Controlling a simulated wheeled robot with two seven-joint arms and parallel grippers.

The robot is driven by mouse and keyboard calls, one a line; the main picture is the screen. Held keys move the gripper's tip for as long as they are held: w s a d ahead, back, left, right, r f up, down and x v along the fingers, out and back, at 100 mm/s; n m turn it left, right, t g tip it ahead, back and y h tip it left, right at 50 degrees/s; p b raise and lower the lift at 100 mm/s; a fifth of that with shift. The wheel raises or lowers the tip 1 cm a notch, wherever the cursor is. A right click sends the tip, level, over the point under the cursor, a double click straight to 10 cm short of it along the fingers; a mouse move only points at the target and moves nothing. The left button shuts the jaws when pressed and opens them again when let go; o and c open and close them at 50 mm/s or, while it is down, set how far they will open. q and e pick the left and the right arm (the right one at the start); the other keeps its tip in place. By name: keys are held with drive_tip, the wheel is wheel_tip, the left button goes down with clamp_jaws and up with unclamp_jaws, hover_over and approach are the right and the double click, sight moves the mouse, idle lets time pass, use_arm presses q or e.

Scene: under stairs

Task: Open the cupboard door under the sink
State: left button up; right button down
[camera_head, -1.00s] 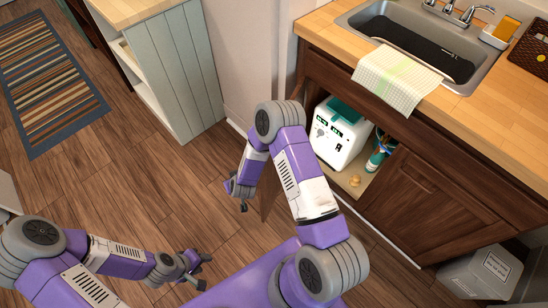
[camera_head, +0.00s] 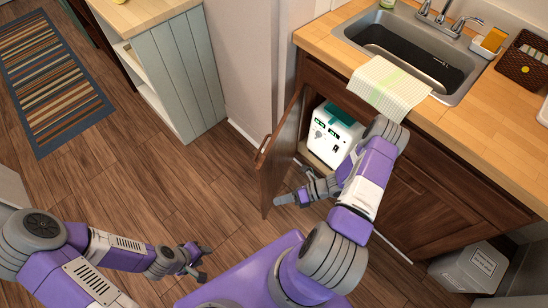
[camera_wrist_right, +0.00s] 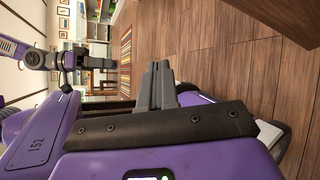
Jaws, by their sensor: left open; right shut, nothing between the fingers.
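The brown wooden cupboard door (camera_head: 284,150) under the sink stands swung out to the left of the cupboard opening. Its handle (camera_head: 262,150) is on the outer edge. A white box-shaped appliance (camera_head: 332,133) with a green top shows inside the cupboard. My right gripper (camera_head: 284,200) is shut and empty, by the lower part of the door on its inner side; whether it touches the door I cannot tell. Its closed fingers also show in the right wrist view (camera_wrist_right: 160,85). My left gripper (camera_head: 205,264) is open and empty above the floor, left of the door.
The sink (camera_head: 440,75) and a checked towel (camera_head: 388,85) are on the wooden counter above. A grey bin (camera_head: 470,270) stands at the right. A pale cabinet (camera_head: 178,80) stands at the back left. The wood floor left of the door is clear up to the striped rug (camera_head: 50,80).

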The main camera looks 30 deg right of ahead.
sight(266, 159)
drive_tip(key=d+r+m+t+h+p, duration=0.2)
drive_tip(key=d+r+m+t, duration=0.65)
drive_tip(key=d+m, duration=0.35)
use_arm(q)
drive_tip(key=shift+r+b, duration=0.25)
drive_tip(key=shift+b, duration=0.85)
use_arm(e)
drive_tip(key=shift+t, duration=0.35)
drive_tip(key=x, duration=1.3)
drive_tip(key=shift+w+a+f, duration=0.2)
drive_tip(key=shift+a+f, duration=0.15)
drive_tip(key=shift+a, duration=0.1)
